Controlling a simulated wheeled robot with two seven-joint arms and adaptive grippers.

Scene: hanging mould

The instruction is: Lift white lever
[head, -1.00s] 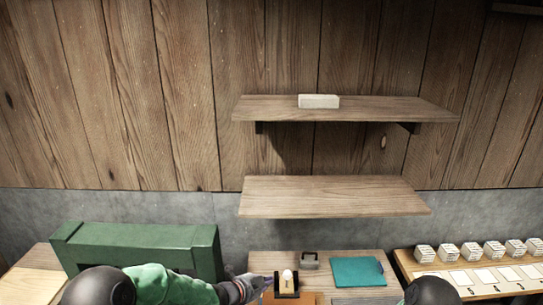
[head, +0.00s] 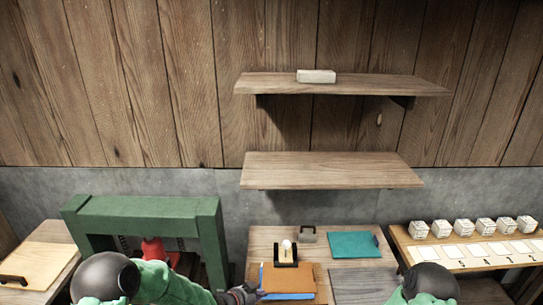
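A small white upright piece (head: 287,245), which looks like the white lever, stands in a black holder (head: 286,262) on the wooden table (head: 262,242). My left gripper (head: 247,294) is low in the head view, to the left of and nearer than the black holder, apart from the white piece. It is small and dark here, and its finger opening cannot be made out. My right gripper is out of view; only part of my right arm shows at the bottom right.
A brown pad (head: 290,280) with a blue stick (head: 262,277) at its left lies before the holder. A green frame (head: 140,206) stands left. Two shelves (head: 330,170) hang above.

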